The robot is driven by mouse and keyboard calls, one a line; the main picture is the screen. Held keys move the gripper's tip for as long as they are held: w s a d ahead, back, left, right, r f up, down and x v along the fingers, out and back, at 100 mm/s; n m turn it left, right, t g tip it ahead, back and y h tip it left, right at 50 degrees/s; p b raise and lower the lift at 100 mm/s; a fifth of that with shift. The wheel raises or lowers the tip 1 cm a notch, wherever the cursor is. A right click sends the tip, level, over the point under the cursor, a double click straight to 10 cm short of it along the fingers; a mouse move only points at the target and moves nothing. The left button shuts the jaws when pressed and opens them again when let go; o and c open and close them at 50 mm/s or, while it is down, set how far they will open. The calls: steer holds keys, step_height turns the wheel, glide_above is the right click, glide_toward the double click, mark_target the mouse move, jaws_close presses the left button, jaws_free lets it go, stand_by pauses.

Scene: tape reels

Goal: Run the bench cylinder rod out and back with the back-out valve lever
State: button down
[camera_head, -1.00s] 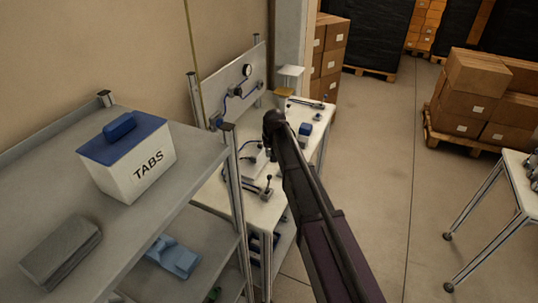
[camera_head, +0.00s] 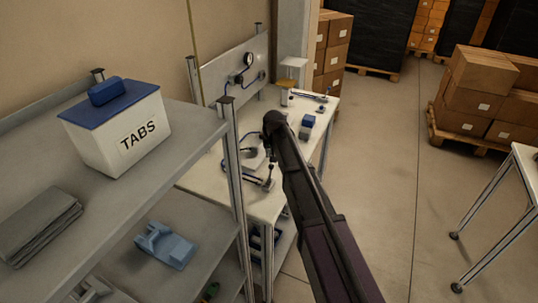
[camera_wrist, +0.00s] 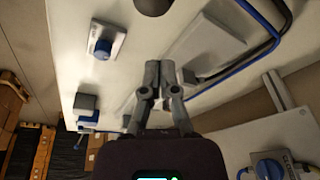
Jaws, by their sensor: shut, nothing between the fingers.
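The white bench (camera_head: 222,174) stands behind the shelf in the head view. A small lever fitting (camera_head: 262,183) with blue tubing sits near its front edge, just below the end of my arm. My gripper is mostly hidden there by the arm. In the wrist view my gripper (camera_wrist: 158,72) is shut and empty, its fingertips together above the pale bench surface. A dark round knob (camera_wrist: 152,5) is cut off at the top edge, apart from the fingertips. I cannot tell whether it is the valve lever's. The cylinder rod cannot be made out.
The grey shelf (camera_head: 190,140) at left carries a white TABS box (camera_head: 115,135) with a blue lid. A panel with a gauge (camera_head: 249,58) stands behind the bench. Blue-topped fittings (camera_head: 307,122) sit farther along it. Stacked cartons (camera_head: 480,95) stand at right; the floor between is clear.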

steer(key=shift+s+d+p, duration=0.2)
steer(key=shift+s, duration=0.75)
steer(key=shift+s+d+p, duration=0.15)
steer(key=shift+s+d, duration=0.05)
steer(key=shift+s, duration=0.75)
steer(key=shift+d, duration=0.1)
steer(key=shift+s+d+r, duration=0.1)
steer(key=shift+s, duration=0.05)
